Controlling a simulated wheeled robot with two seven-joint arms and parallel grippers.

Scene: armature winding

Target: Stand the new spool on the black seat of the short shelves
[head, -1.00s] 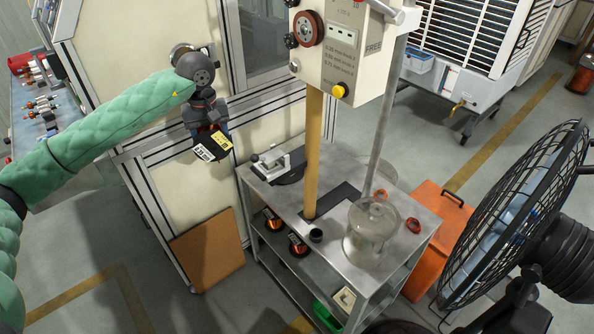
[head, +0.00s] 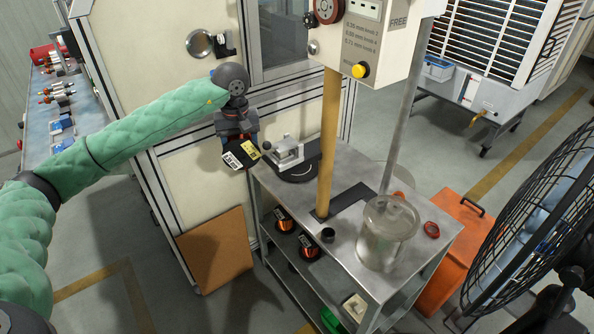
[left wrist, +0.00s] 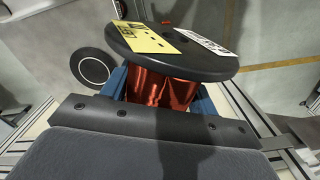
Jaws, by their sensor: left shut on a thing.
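The new spool has a black flange with yellow and white labels (head: 241,155) and copper-red wire, seen in the left wrist view (left wrist: 160,86). My left gripper (head: 237,137) is shut on it and holds it in the air, just left of the upper shelf's back left corner. The short shelves (head: 345,258) are grey metal. A round black disc (head: 296,174) with a pale ring lies on their top, beside a metal clamp-like fixture; I take it as the black seat. It seems to show in the left wrist view (left wrist: 79,70) too. My right gripper is out of view.
Two copper spools (head: 284,221) (head: 308,246) stand on the shelf below. A fan (head: 535,220) stands right.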

